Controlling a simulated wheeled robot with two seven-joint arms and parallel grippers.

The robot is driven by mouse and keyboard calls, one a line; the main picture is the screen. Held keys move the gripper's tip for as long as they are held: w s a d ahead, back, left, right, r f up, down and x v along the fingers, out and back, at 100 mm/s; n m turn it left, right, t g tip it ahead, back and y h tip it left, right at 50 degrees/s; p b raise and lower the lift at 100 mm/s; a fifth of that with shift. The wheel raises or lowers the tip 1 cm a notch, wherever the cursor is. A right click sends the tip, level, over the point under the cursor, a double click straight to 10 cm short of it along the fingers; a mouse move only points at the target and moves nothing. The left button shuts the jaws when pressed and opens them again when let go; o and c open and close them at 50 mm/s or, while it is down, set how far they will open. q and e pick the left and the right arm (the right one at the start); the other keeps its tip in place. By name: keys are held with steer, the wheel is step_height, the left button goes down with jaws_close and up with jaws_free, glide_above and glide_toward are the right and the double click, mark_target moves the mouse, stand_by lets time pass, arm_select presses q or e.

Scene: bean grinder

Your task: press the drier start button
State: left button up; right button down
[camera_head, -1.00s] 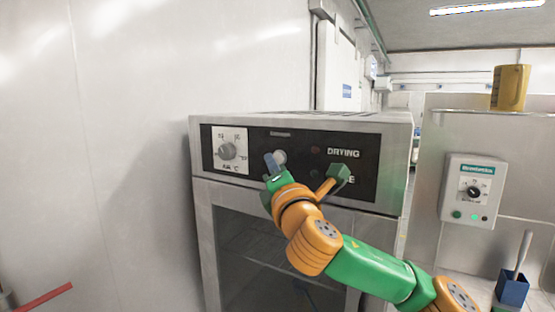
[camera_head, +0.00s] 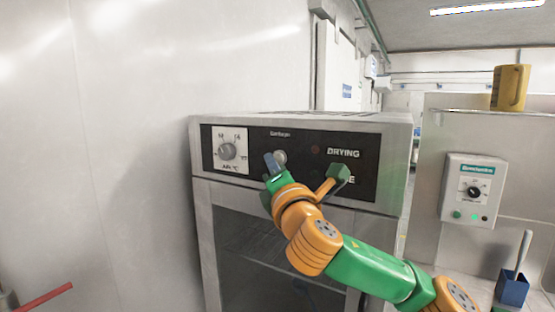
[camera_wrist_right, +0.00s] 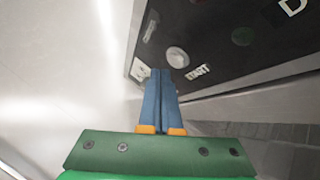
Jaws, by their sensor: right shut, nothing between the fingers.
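The drier (camera_head: 300,122) is a steel cabinet with a black control panel (camera_head: 300,140) across its upper front. A round pale start button (camera_head: 280,157) sits on the panel, right of the dial; in the right wrist view it (camera_wrist_right: 178,57) shows just beyond the fingertips, above a partly legible label (camera_wrist_right: 198,72). My right gripper (camera_head: 271,160) is shut and empty, its blue fingers at the panel by the button's left edge. In the wrist view the fingertips (camera_wrist_right: 160,72) lie just short of the button; I cannot tell whether they touch it. My left gripper is out of view.
A temperature dial (camera_head: 227,151) is left of the button, and a red indicator (camera_head: 315,150) beside "DRYING" is right. A grey control box (camera_head: 473,190) hangs on the right wall.

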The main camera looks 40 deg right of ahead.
steer(key=shift+d, duration=0.1)
stand_by(0.6)
steer(key=shift+w+d, duration=0.15)
steer(key=shift+d, duration=0.15)
steer(key=shift+w+d, duration=0.15)
steer(key=shift+d, duration=0.3)
stand_by(0.6)
steer(key=shift+a, duration=0.1)
steer(key=shift+s+a, duration=0.3)
steer(key=shift+a, duration=0.4)
steer(key=shift+s+a+p, duration=0.2)
steer(key=shift+s+a, duration=0.1)
steer(key=shift+a, duration=0.45)
steer(key=shift+s+a+p, duration=0.2)
steer(key=shift+s+a, duration=0.15)
steer(key=shift+a, duration=0.45)
steer(key=shift+s+a+p, duration=0.2)
steer(key=shift+s+a, duration=0.1)
steer(key=shift+a, duration=0.45)
